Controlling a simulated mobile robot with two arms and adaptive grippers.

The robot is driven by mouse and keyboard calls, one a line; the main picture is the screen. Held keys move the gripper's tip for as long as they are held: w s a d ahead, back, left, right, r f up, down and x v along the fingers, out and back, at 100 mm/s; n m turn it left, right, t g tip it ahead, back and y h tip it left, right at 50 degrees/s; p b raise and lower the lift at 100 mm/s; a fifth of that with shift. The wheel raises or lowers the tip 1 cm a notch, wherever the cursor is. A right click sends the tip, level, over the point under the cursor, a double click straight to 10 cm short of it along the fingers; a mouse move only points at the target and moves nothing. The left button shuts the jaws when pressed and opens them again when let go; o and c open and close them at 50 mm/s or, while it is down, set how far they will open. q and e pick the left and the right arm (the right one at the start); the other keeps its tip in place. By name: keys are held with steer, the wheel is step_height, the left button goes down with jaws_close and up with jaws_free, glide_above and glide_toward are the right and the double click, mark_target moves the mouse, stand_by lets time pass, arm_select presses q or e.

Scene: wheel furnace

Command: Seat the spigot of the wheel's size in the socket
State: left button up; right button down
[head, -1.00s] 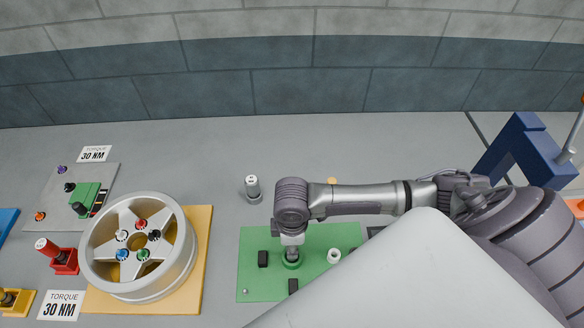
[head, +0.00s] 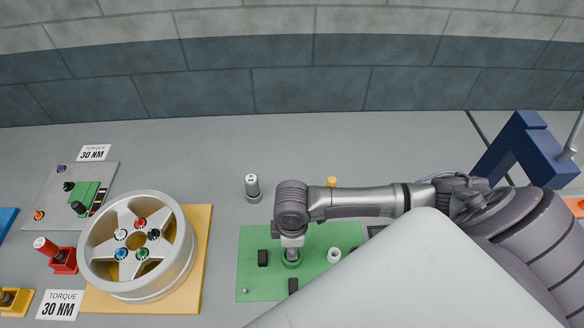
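The silver wheel (head: 92,253) lies tilted on a yellow board, with several coloured nuts around its hub. A green plate (head: 252,238) is right of it. My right gripper (head: 291,251) points down over a green ring (head: 291,264) on the plate, possibly the socket. Its fingers are small and partly hidden, so I cannot tell if it is open or holds something. A silver spigot-like cylinder (head: 253,189) stands upright behind the plate. A white ring-topped piece (head: 334,255) is on the plate. A yellow-topped piece (head: 332,181) shows behind my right arm. My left gripper is out of view.
Black blocks (head: 263,258) stand on the green plate. At left are a grey panel (head: 75,172), a red holder (head: 65,262) and torque signs (head: 61,305). A blue frame (head: 527,150) stands at right. The grey table behind the plate is mostly clear.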

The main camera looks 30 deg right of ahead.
steer(key=shift+f, duration=0.55)
steer(key=c, duration=0.8)
jaws_free()
steer(key=shift+c, duration=1.2)
steer(key=shift+r+p, duration=0.65)
steer(key=shift+r, duration=2.85)
